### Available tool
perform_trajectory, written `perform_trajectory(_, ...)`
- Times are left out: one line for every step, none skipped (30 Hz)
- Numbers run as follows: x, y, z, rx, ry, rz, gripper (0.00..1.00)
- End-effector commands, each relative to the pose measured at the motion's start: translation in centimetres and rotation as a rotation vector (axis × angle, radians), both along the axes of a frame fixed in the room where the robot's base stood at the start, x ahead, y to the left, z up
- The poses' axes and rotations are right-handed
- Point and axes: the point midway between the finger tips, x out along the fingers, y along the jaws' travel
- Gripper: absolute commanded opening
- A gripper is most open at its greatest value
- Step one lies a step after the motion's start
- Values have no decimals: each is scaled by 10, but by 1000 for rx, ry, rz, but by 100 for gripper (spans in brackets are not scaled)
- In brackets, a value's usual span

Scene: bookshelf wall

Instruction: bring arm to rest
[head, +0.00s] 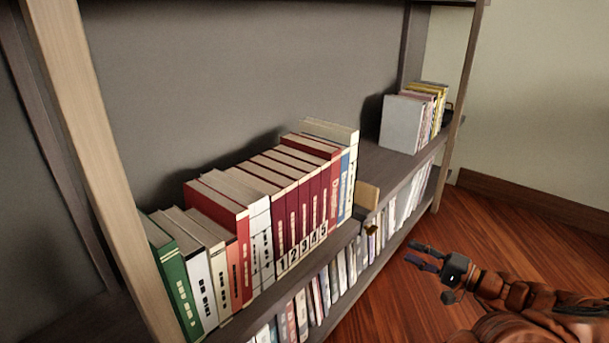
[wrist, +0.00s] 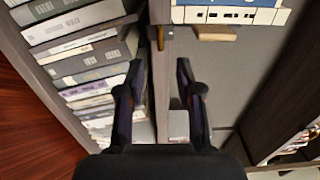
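My gripper (head: 424,257) is to the right of the bookshelf (head: 372,160) in the head view, out over the wooden floor. Its two dark fingers point left toward the shelf. In the wrist view the fingers (wrist: 158,78) stand apart with nothing held between them, so it is open and empty. A gap of floor shows between the fingertips and the shelf front in the head view. My arm stretches in from the lower right.
A row of books (head: 290,195) stands on the upper board, with a light wooden block (head: 367,195) at its right end. More books (head: 425,108) stand farther right. The lower board is filled with books (head: 335,277). The floor (head: 510,222) at right is clear.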

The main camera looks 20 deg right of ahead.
Motion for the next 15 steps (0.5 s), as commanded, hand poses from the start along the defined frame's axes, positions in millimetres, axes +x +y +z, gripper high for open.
perform_trajectory(0, 0, 0, 0, 0, 0, 35)
perform_trajectory(0, 1, 1, 0, 0, 2, 35)
perform_trajectory(1, 3, 4, -2, 0, 8, 35)
perform_trajectory(2, 5, 8, -5, 1, 15, 35)
perform_trajectory(4, 9, 14, -8, 2, 27, 35)
perform_trajectory(6, 16, 24, -14, 3, 48, 35)
perform_trajectory(8, 23, 33, -21, 5, 69, 35)
perform_trajectory(11, 32, 44, -27, 8, 94, 35)
perform_trajectory(14, 45, 59, -38, 14, 132, 35)
perform_trajectory(17, 56, 71, -45, 19, 161, 35)
perform_trajectory(19, 68, 84, -54, 24, 194, 35)
perform_trajectory(21, 84, 100, -70, 33, 240, 35)
perform_trajectory(22, 96, 112, -81, 40, 273, 35)
perform_trajectory(23, 108, 123, -92, 48, 306, 35)
perform_trajectory(23, 124, 137, -107, 59, 347, 35)
